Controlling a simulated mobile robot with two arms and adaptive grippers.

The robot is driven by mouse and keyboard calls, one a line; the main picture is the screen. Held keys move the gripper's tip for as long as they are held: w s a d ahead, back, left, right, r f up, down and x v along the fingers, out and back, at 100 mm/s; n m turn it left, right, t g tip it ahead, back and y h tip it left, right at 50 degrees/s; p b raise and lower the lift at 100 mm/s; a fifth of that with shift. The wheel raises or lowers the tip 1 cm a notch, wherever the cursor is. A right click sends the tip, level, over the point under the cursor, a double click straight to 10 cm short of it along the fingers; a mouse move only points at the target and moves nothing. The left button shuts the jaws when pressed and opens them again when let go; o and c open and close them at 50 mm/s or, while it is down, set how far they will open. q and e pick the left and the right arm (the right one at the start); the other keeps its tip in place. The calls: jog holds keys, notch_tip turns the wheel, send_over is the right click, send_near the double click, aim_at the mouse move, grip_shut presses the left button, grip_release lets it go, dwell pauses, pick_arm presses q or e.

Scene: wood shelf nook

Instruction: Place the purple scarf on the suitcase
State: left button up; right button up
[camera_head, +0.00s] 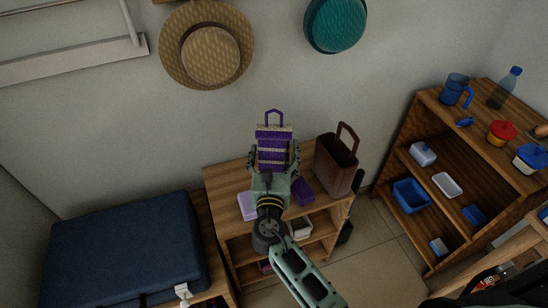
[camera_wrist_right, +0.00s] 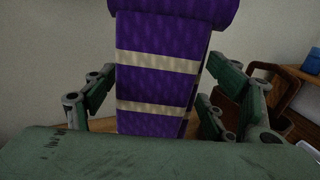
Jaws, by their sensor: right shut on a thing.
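The purple scarf (camera_head: 273,154), with cream stripes, is upright between the fingers of my right gripper (camera_head: 274,160), above the low wooden shelf. In the right wrist view the scarf (camera_wrist_right: 158,92) fills the middle, with a finger on each side; my right gripper (camera_wrist_right: 160,108) is shut on it. A purple loop shows above the scarf in the head view; I cannot tell whether it belongs to something behind. The dark blue suitcase (camera_head: 125,245) lies flat at the lower left, its top bare. My left gripper is not in view.
On the low shelf (camera_head: 228,178) are a brown handbag (camera_head: 335,162), a lilac box (camera_head: 248,206) and a dark purple item (camera_head: 302,191). A straw hat (camera_head: 207,45) and teal hat (camera_head: 335,23) hang on the wall. A taller shelf (camera_head: 432,103) with containers stands right.

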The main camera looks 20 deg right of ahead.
notch_tip(320, 180, up, 2)
jog(key=shift+r, duration=0.15)
jog(key=s+d+r+p, duration=0.2)
jog(key=s+d+r, duration=0.4)
jog(key=s+d, duration=0.2)
jog(key=shift+s+r+p, duration=0.2)
jog(key=shift+s+p, duration=0.1)
jog(key=shift+p, duration=0.1)
jog(key=shift+a, duration=0.1)
